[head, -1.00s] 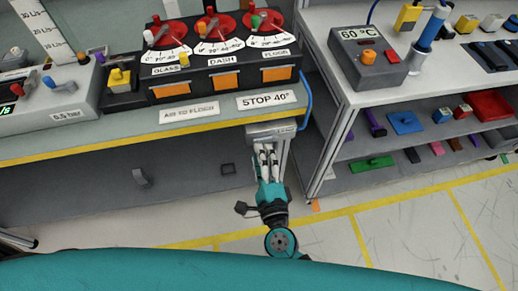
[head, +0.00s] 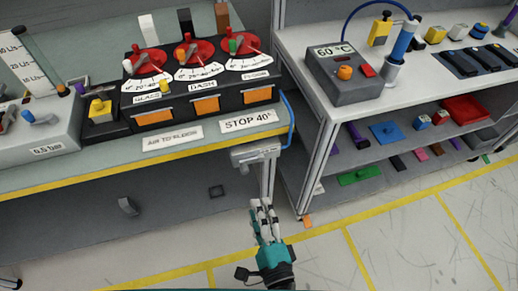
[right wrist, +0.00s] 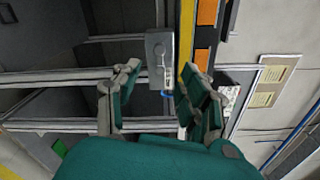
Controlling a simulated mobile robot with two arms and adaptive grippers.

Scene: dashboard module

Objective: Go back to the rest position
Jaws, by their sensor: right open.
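My right gripper (head: 262,208) is low in the middle of the head view, over the floor in front of the bench. It is empty. In the right wrist view its two teal fingers (right wrist: 160,85) stand apart with nothing between them. A grey box-like fixture (head: 257,153) hangs under the bench's front edge, beyond the fingertips and apart from them. It also shows past the fingers in the right wrist view (right wrist: 160,48). My left gripper is not in view.
The bench (head: 70,183) has a yellow front edge and carries a black panel with three red dials (head: 197,74). At right, a shelf unit (head: 325,150) holds a grey 60 °C box (head: 345,80). A blue hose (head: 290,125) hangs between them. The floor in front is clear.

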